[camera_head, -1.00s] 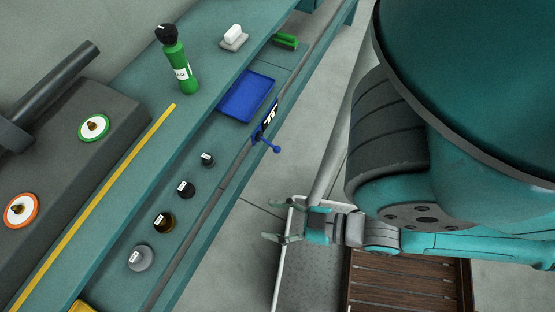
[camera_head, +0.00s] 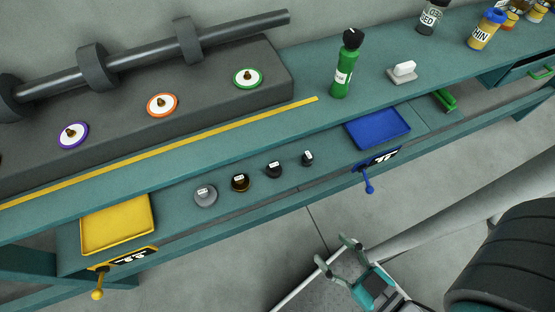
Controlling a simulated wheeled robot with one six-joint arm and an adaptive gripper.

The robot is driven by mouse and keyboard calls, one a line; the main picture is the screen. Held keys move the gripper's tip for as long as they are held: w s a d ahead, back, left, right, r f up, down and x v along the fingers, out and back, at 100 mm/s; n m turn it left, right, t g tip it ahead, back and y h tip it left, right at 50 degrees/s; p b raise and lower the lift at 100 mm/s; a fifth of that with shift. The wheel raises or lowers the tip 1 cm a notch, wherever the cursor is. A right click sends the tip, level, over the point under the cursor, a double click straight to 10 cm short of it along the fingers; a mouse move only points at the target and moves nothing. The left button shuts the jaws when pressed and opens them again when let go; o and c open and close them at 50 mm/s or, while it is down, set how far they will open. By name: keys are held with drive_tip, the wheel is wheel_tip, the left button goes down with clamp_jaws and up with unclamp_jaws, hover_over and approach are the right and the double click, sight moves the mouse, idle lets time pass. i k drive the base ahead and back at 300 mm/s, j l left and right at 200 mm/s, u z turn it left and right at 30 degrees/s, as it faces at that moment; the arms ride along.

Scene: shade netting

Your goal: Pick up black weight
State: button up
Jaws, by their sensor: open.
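Several small weights stand in a slanted row on the teal bench's lower front ledge. A black weight (camera_head: 274,170) with a white label is third from the left. A smaller dark weight (camera_head: 307,158), also labelled, stands to its right. A dark brown-gold weight (camera_head: 240,182) and a grey weight (camera_head: 205,195) stand to its left. My gripper (camera_head: 332,249) is open and empty, its two fingers apart. In the picture it is below and right of the row, out in front of the bench, touching none of the weights.
A yellow tray (camera_head: 119,226) lies left of the weights and a blue tray (camera_head: 379,128) right. Levers (camera_head: 98,293) and (camera_head: 369,184) stick out from the bench front. A green bottle (camera_head: 344,68) and a white-handled block (camera_head: 402,71) stand on the upper shelf. Floor shows before the bench.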

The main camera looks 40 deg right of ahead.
sight(274, 170)
drive_tip(key=l+u, duration=0.15)
drive_tip(key=l, duration=1.65)
